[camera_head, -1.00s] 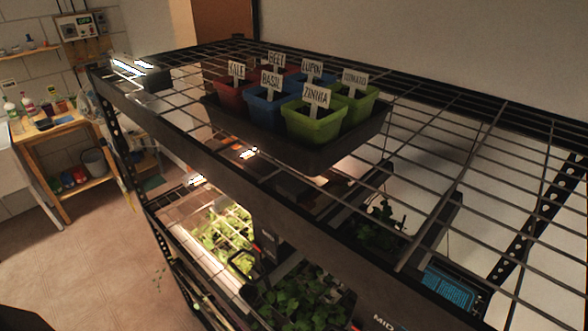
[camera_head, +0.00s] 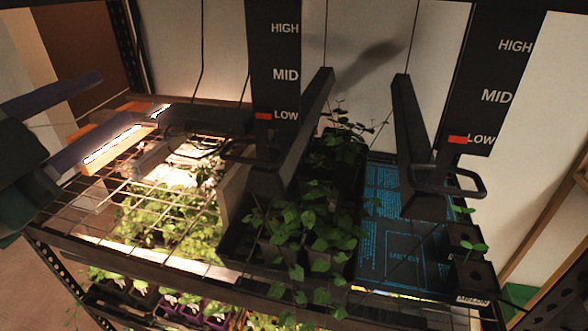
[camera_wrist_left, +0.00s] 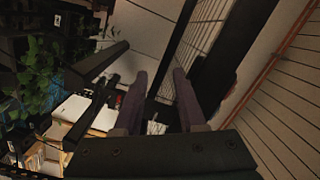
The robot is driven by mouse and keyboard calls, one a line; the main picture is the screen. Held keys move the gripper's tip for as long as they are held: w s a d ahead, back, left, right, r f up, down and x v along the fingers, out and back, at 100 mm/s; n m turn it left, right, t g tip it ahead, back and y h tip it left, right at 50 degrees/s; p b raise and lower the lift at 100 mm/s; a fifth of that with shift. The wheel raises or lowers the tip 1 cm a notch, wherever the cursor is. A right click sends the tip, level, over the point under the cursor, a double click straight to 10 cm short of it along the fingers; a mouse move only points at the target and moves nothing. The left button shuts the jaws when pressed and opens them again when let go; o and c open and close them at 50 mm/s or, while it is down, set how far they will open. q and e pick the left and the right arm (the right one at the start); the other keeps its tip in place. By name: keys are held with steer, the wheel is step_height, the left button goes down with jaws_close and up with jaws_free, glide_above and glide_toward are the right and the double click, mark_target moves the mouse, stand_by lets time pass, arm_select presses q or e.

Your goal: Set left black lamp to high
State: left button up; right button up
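The left black lamp (camera_head: 307,130) is a long dark bar with a loop handle (camera_head: 240,152), hanging over leafy seedlings. The red marker (camera_head: 263,116) on its black scale panel (camera_head: 272,60) is at LOW. The right black lamp (camera_head: 408,120) has its own panel, with its red marker (camera_head: 457,139) also at LOW. My left gripper (camera_head: 125,104) is at the far left of the head view, well left of the left lamp's handle. Its two dark purple fingers are apart with nothing between them, as the left wrist view (camera_wrist_left: 160,95) also shows. My right gripper is not in view.
A wire shelf (camera_head: 85,205) crosses the front left. Green seedlings (camera_head: 300,225) stand below the left lamp. A blue printed mat (camera_head: 400,250) lies under the right lamp, with small pots (camera_head: 465,255) beside it. Thin cords rise from the lamps.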

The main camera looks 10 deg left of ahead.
arm_select(q)
steer(key=d+f+m+t+h+b, duration=0.1)
steer(key=d+f+m+h+b, duration=0.35)
steer(key=f+m+b, duration=0.2)
steer(key=m+g+h+b, duration=0.1)
steer(key=m+h+b, duration=0.2)
steer(key=m+h, duration=0.25)
glide_toward(245, 162)
steer(key=w, duration=0.1)
steer(key=p+x, duration=0.3)
steer(key=x, duration=0.5)
steer(key=shift+w+d+r, duration=0.1)
steer(key=shift+d+r, duration=0.1)
steer(key=shift+d, duration=0.15)
steer(key=shift+w+d, duration=0.25)
steer(key=shift+w, duration=0.25)
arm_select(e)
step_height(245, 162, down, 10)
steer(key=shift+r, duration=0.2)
arm_select(q)
jaws_close()
